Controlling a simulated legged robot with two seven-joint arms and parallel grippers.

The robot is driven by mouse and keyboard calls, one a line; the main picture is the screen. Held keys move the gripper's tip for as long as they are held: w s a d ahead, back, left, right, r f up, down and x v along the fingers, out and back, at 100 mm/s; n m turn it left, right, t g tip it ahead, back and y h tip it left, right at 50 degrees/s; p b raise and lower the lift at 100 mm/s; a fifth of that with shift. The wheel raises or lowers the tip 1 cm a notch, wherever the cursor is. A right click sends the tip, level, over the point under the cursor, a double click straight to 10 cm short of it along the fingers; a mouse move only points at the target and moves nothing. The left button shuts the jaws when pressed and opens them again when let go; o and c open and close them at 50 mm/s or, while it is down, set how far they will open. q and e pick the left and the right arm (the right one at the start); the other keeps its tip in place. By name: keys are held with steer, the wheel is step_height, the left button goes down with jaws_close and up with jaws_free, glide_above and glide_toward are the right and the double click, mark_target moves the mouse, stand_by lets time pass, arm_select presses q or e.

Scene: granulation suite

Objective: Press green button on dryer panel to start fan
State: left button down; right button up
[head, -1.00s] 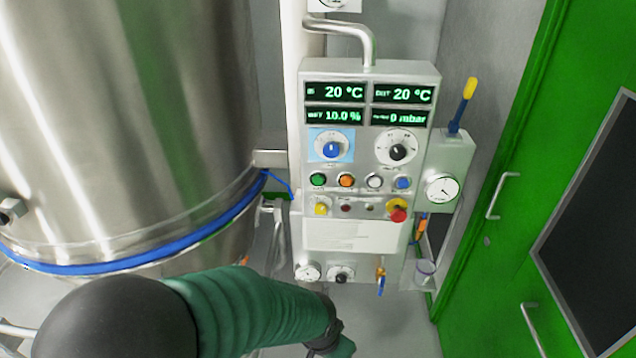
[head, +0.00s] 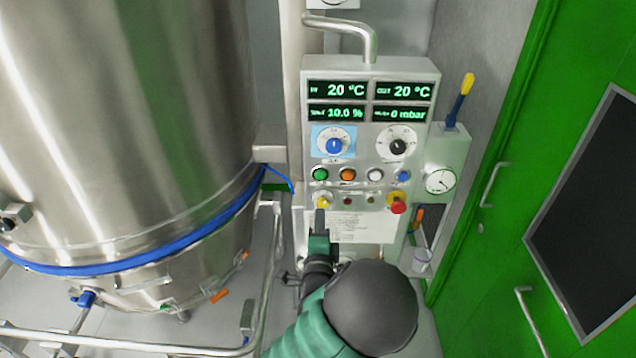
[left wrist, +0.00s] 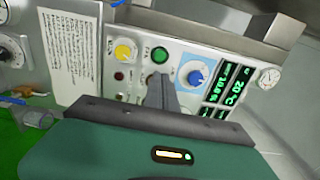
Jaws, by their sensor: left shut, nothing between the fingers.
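The dryer panel (head: 312,92) is a grey box with lit green displays, which read 20 °C twice, 10.0 % and 0 mbar. The round green button (head: 320,174) is at the left end of a row with orange, white and blue buttons. My left gripper (head: 320,213) is shut and empty, its fingers pointing up the panel just below the green button, near the yellow knob. In the left wrist view, the green button (left wrist: 160,55) shows just beyond the shut fingertips (left wrist: 162,82). A gap seems to remain, but its depth is hard to judge. My right gripper is not in view.
A red emergency knob (head: 397,206) sits at the panel's lower right. A gauge box (head: 446,158) adjoins it on the right, before a green door (head: 490,250). A large steel vessel (head: 120,120) and steel rails (head: 262,290) stand on the left.

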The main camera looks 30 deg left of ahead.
arm_select(q)
steer(key=b, duration=0.2)
glide_toward(321, 176)
steer(key=b+x, duration=0.1)
steer(key=x, duration=0.5)
steer(key=shift+f, duration=0.15)
steer(key=shift+w+a, duration=0.2)
steer(key=shift+w, duration=0.2)
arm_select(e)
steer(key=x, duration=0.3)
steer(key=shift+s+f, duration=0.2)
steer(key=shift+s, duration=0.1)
